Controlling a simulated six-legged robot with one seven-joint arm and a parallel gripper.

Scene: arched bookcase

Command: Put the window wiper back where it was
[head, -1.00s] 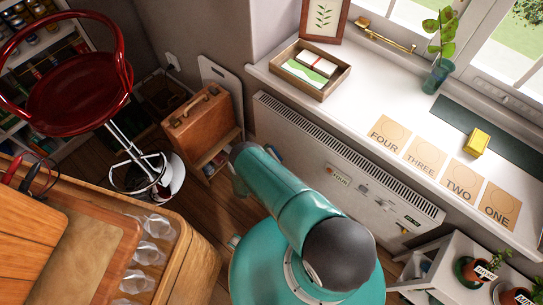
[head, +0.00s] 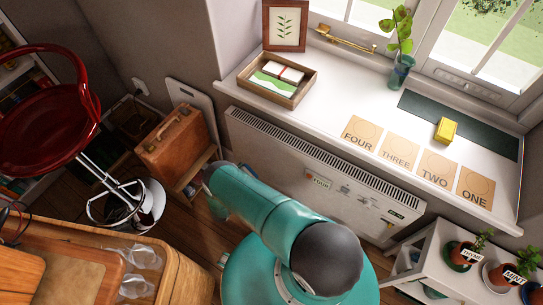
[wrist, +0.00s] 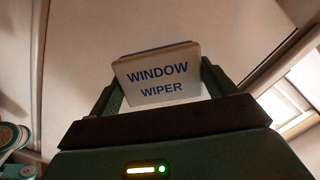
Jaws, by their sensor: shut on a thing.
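The window wiper (wrist: 160,92) shows in the wrist view as a pale block with a dark top edge and blue "WINDOW WIPER" lettering. My gripper (wrist: 162,76) is shut on it, with one dark green finger on each side. The rest of the wiper is hidden or out of view. In the head view my teal arm reaches out toward the radiator side, and neither my gripper nor the wiper can be made out there.
Below are a radiator (head: 285,160), a briefcase (head: 172,139), a red stool (head: 45,120) and potted herbs (head: 465,255).

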